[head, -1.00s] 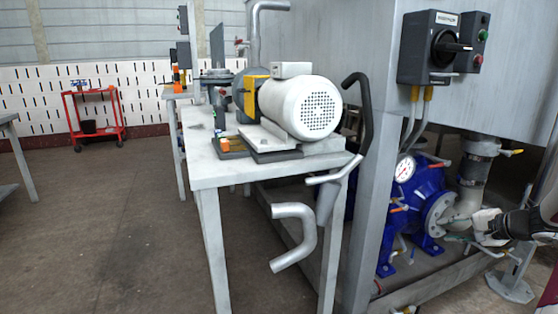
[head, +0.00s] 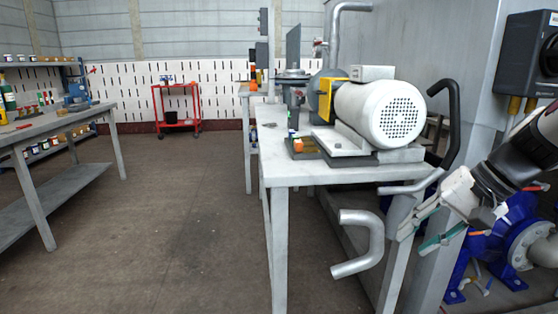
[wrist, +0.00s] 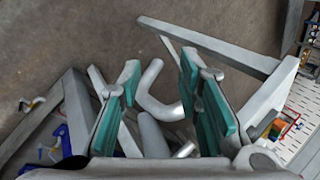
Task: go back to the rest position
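My gripper (head: 414,240) is at the lower right in the head view, at the end of my arm. It hangs in front of the right end of the grey workbench (head: 285,173), near its front leg. Its white fingers with teal pads point down and to the left. In the wrist view my gripper (wrist: 158,78) shows its two fingers spread apart, with nothing held between them. A bent grey pipe (wrist: 150,103) shows beyond the gap. I cannot tell how far the fingers are from the bench leg.
A white motor (head: 385,113) stands on the bench. Bent pipes (head: 366,240) stick out below it. Blue pump parts (head: 515,215) and a grey tank wall (head: 450,60) lie to the right. A second table (head: 60,122) stands left, a red cart (head: 178,108) at the back. The floor between is clear.

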